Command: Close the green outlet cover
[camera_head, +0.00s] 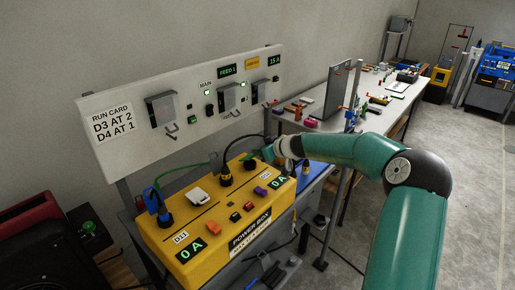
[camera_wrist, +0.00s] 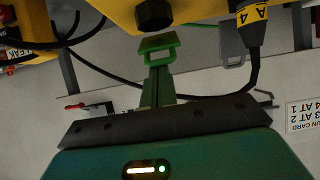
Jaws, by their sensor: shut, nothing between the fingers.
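The green outlet cover (camera_wrist: 158,46) stands raised beside a black outlet (camera_wrist: 153,14) on the yellow power box (camera_wrist: 200,10) in the wrist view. My gripper (camera_wrist: 159,78) is shut and empty, its narrow tip right at the cover; whether they touch I cannot tell. In the head view my gripper (camera_head: 268,153) is over the back right corner of the power box (camera_head: 165,238).
A black plug (camera_head: 225,178) with a cable and a blue plug (camera_head: 155,203) stand on the box beside a pale cover (camera_head: 197,197). A white panel (camera_head: 130,130) with grey switches rises behind. Coloured buttons and two 0 A displays are along the front.

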